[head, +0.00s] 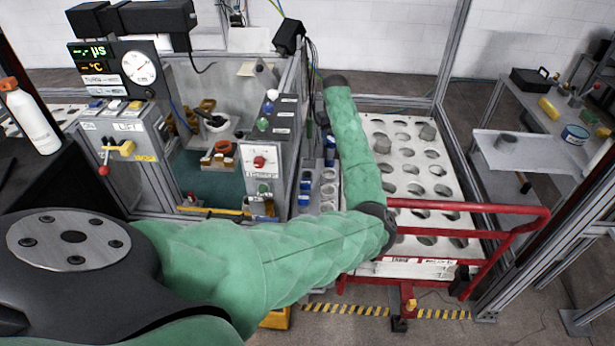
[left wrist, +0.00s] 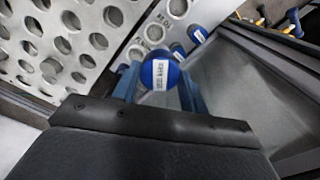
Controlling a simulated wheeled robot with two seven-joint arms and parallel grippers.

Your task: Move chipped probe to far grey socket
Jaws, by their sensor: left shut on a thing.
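My left gripper (left wrist: 158,82) shows in the left wrist view with its blue fingers on either side of a probe (left wrist: 160,72). It is shut on this probe, which has a round blue cap and a white label too small to read. Any chip on it is hidden. Light grey ring sockets (left wrist: 155,32) stand in a row just beyond the probe, and they look empty. In the head view the socket strip (head: 328,190) lies left of my green forearm, which hides part of it. Whether the probe's lower end is in a socket is hidden. My right gripper is out of view.
Blue-capped probes (left wrist: 195,35) stand beside the sockets. A perforated white plate (head: 455,220) with a red rail (head: 470,207) lies to the right. A grey control box (head: 262,160) and the gantry bench stand to the left, close to the strip.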

